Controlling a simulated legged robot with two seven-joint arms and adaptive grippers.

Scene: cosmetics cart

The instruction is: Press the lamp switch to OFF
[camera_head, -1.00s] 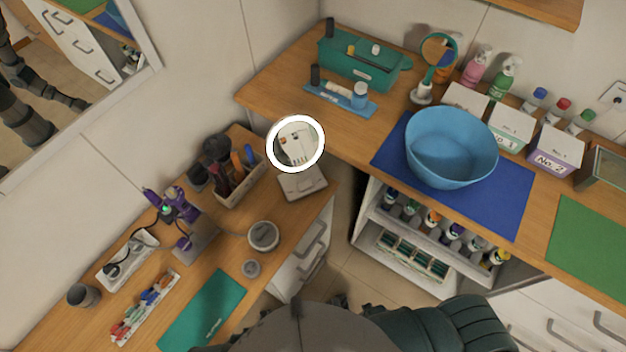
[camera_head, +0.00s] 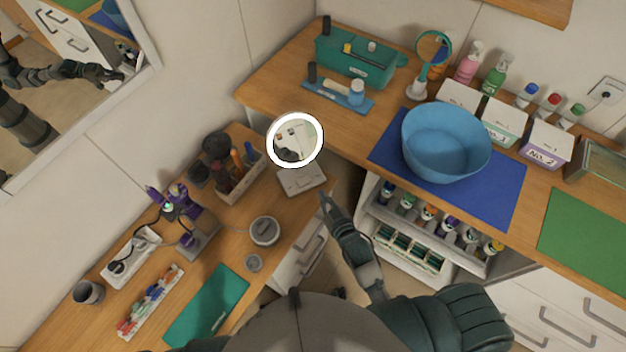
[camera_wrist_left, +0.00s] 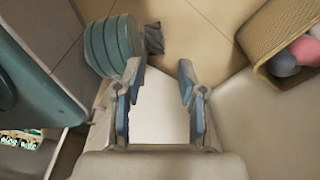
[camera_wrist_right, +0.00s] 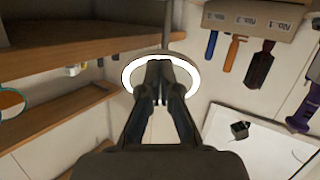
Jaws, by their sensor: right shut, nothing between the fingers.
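The ring lamp (camera_head: 270,143) is lit, a glowing white circle around a mirror. It stands on a pale square base (camera_head: 301,181) at the corner end of the left counter. No switch can be made out clearly. My right gripper (camera_head: 325,198) is shut and empty, just to the lower right of the base, and appears apart from it. In the right wrist view its closed fingers (camera_wrist_right: 160,88) overlap the glowing ring (camera_wrist_right: 128,76). My left gripper (camera_wrist_left: 160,78) is open and empty in the left wrist view, out of sight in the head view.
A brush holder (camera_head: 240,185) stands left of the lamp base. A round tin (camera_head: 264,231) is below it. A blue bowl (camera_head: 445,145) sits on a blue mat on the right counter. A shelf of bottles (camera_head: 410,235) is close to my right arm. A gap separates the counters.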

